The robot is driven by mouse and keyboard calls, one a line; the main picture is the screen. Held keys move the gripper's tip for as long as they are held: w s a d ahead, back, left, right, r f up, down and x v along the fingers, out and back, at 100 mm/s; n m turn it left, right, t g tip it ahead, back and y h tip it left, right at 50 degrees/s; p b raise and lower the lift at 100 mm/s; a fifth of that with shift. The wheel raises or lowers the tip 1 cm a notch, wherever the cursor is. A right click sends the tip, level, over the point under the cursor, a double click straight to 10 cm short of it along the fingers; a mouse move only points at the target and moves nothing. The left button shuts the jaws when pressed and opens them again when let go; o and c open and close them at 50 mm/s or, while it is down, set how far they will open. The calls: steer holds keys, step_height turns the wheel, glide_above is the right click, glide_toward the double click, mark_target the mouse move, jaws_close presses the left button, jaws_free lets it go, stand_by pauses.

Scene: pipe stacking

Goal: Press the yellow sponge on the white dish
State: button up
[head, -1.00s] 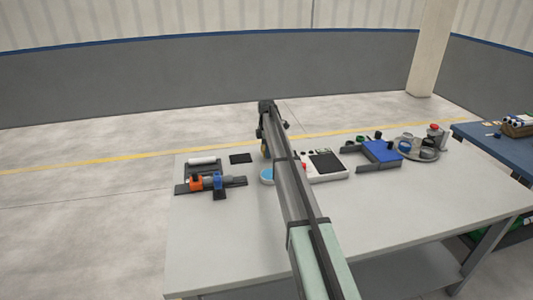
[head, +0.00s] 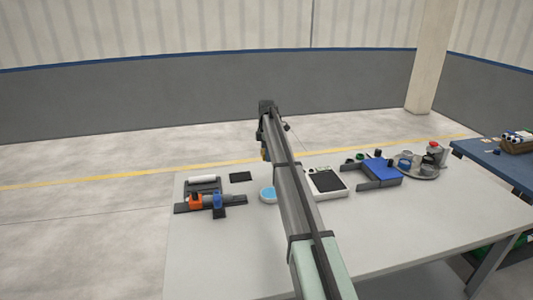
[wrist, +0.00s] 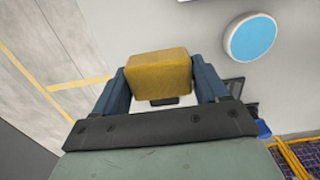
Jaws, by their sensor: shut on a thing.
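My gripper (wrist: 158,76) is shut on the yellow sponge (wrist: 160,72), one blue-grey finger on each side of it in the wrist view. In the head view only a small yellow patch of the sponge (head: 263,154) shows beside my arm's end. The white dish (wrist: 228,39), round with a light blue inside, lies on the table at upper right in the wrist view, apart from the sponge. The dish also shows in the head view (head: 267,194), just left of my arm, which hides part of its right side.
A black mat (head: 240,176) lies behind the dish. An orange and blue pipe assembly (head: 208,201) is at left. Right of my arm are a white device (head: 327,183), a blue block fixture (head: 381,170) and a round tray (head: 430,176). The front of the table (head: 235,260) is clear.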

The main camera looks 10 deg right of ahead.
steer(key=shift+c, duration=0.9)
steer(key=shift+a+r, duration=0.1)
steer(key=shift+a, duration=0.05)
glide_above(270, 193)
steer(key=shift+w+f, duration=0.15)
steer(key=shift+f, duration=3.2)
steer(key=shift+f, duration=0.55)
steer(key=shift+r, duration=0.15)
step_height(270, 193, up, 7)
stand_by(0.3)
stand_by(0.5)
